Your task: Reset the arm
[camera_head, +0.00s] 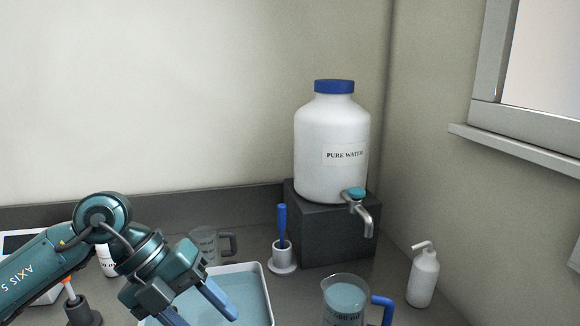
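My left arm comes in from the left, and its gripper (203,312) hangs over the left part of a white tray (268,290). Its two blue fingers are spread apart, with nothing visible between them. The lower finger runs out of the bottom edge of the picture. My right gripper is not in view.
A white pure water jug (318,150) with a tap stands on a dark block (320,238). A beaker with a blue handle (345,300), a pump bottle (423,278), a blue-handled tool in a holder (283,258) and a clear mug (205,243) stand around the tray.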

